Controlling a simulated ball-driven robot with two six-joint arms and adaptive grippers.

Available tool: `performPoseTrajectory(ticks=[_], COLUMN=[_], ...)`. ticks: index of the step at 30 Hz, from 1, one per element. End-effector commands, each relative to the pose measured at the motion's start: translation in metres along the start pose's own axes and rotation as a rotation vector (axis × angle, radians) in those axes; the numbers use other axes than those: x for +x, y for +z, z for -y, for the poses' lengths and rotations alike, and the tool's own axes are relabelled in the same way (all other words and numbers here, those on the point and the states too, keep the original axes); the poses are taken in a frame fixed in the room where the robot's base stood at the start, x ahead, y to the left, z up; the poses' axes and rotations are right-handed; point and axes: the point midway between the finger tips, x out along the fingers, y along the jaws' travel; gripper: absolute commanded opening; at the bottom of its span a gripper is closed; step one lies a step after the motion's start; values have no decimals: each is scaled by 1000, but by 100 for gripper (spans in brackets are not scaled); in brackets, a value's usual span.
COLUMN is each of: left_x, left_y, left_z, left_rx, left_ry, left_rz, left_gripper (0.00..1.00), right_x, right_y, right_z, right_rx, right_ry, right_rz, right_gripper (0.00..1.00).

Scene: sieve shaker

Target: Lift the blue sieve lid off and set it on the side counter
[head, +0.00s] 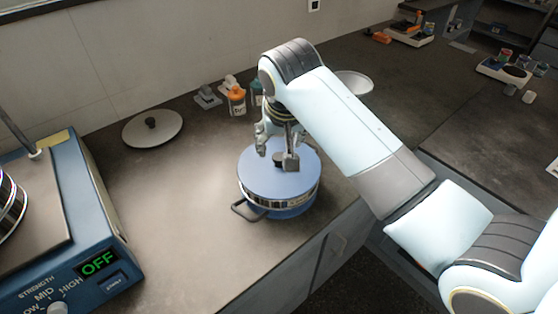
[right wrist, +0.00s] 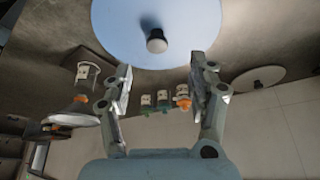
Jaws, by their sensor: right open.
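The blue sieve lid (head: 258,179) sits on a round sieve (head: 300,204) with a dark side handle, on the grey counter. My right gripper (head: 277,158) is over the lid, its fingers pointing down near the lid's middle and partly hiding the knob. In the right wrist view the lid (right wrist: 120,30) with its dark knob (right wrist: 157,41) lies beyond the tips of the right gripper (right wrist: 165,78). The fingers are apart with nothing between them. In that view the knob looks a little beyond the fingertips. My left gripper is not in view.
A blue shaker (head: 75,262) with a lit OFF display stands at the left. A grey round lid (head: 152,129) lies on the counter behind. Small bottles (head: 236,100) stand by the wall. The counter (head: 175,200) left of the sieve is clear. Its front edge runs close to the sieve.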

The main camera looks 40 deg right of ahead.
Motion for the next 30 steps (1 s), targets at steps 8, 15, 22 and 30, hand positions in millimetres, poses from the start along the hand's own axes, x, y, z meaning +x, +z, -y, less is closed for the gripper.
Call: performPoseTrajectory(ticks=[8,15,22,30], left_x=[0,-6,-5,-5], left_y=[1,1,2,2], left_z=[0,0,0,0], left_rx=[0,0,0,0], left_ry=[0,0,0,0], left_rz=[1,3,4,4], left_gripper=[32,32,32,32], right_x=[38,65,90,90], right_y=[0,-4,-3,-3], right_z=[-1,-5,-5,-5], right_rx=[-2,-3,-3,-3], right_ry=[0,2,0,-1], right_rz=[0,2,0,0], right_gripper=[58,58,58,52])
